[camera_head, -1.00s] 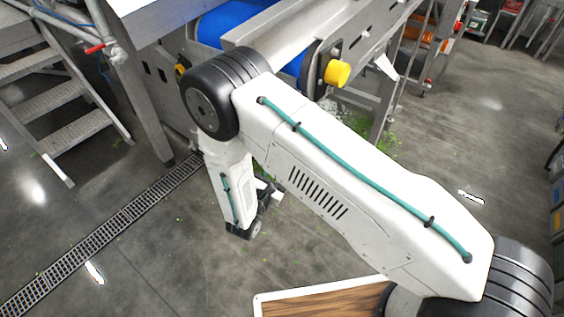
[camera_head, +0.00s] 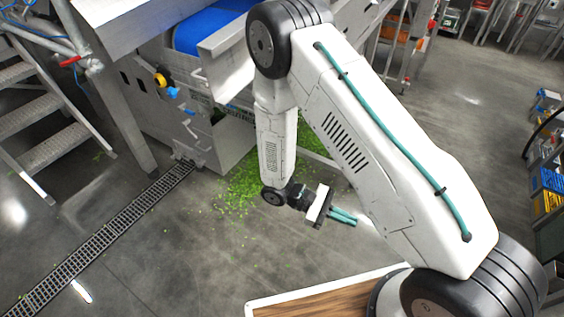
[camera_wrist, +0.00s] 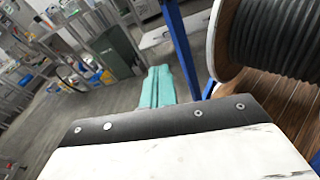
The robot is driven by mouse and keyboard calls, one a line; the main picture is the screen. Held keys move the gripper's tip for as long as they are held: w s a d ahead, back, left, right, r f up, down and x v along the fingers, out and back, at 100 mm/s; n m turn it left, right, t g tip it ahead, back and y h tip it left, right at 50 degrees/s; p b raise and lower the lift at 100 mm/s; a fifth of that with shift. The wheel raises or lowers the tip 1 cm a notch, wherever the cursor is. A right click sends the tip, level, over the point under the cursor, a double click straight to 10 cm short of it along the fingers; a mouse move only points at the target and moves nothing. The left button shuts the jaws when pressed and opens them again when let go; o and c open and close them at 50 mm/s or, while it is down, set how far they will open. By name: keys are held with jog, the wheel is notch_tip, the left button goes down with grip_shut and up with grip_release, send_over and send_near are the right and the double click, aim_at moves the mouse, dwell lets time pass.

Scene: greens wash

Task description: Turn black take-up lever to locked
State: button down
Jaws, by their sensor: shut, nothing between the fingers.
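I cannot make out a black take-up lever in either view. A small yellow-and-black fitting (camera_head: 160,80) with a blue part below it sits on the side of the conveyor machine (camera_head: 135,95) in the head view; it is too small to tell what it is. My gripper (camera_head: 350,220) is low over the floor in front of the machine, pointing right, away from that fitting. Its teal fingers are together and empty; they also show in the wrist view (camera_wrist: 157,75).
The blue conveyor belt (camera_head: 207,28) is at the top. Metal steps (camera_head: 45,125) stand at left, beside a floor drain grate (camera_head: 95,245). Green scraps (camera_head: 240,185) litter the floor. A cable reel (camera_wrist: 225,40) is close at right in the wrist view. Open floor lies ahead.

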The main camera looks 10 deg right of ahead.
jog(key=s+a+m+g+y, duration=0.4)
jog(key=s+m+g+y, duration=0.15)
jog(key=m+y, duration=0.2)
jog(key=w+a+r+m+t+y, duration=0.1)
jog(key=w+a+m+t+y, duration=0.15)
jog(key=a+m+y, duration=0.8)
jog(key=w+d+r+m+t+y, duration=0.1)
jog(key=w+d+m+t+y, duration=0.1)
jog(key=w+m+t+y, duration=0.4)
jog(key=w+d+m+t+y, duration=0.2)
jog(key=w+d+m+t, duration=0.1)
jog(key=w+t, duration=0.55)
jog(key=w+d+m+t+h, duration=0.3)
jog(key=w+d+m+t, duration=0.25)
jog(key=w+d, duration=0.2)
jog(key=a+r+x, duration=0.1)
jog(key=r+x, duration=0.1)
jog(key=x, duration=1)
jog(key=shift+w+r+m, duration=0.2)
jog(key=shift+m, duration=0.15)
